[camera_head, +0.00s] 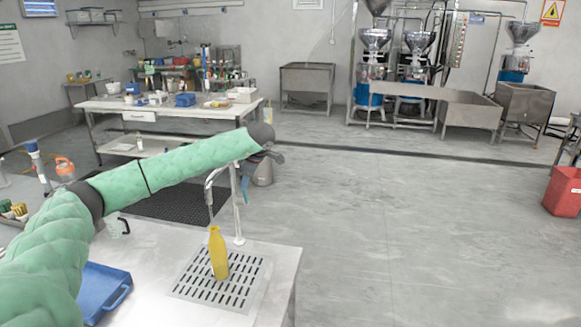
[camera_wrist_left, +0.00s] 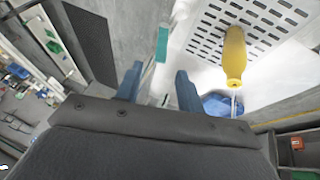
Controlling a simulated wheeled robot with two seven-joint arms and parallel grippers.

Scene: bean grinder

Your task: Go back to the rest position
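My left arm, in a green sleeve, reaches in from the left of the head view. Its gripper (camera_head: 246,182) hangs beside the tap and is partly hidden by the wrist. In the left wrist view the two blue-grey fingers of the gripper (camera_wrist_left: 158,76) stand apart, with nothing clearly held between them. A yellow bottle (camera_head: 218,253) stands upright on the slotted metal drain plate (camera_head: 188,290), below and apart from the gripper. The bottle (camera_wrist_left: 235,55) also shows at the upper right of the left wrist view. My right gripper is in neither view.
A slim white tap (camera_head: 238,215) rises at the plate's back edge, close to my left gripper. A blue tray (camera_head: 103,290) lies on the near counter (camera_head: 160,262). A cluttered workbench (camera_head: 170,113) stands behind. A red bin (camera_head: 563,191) stands far right; the middle floor is clear.

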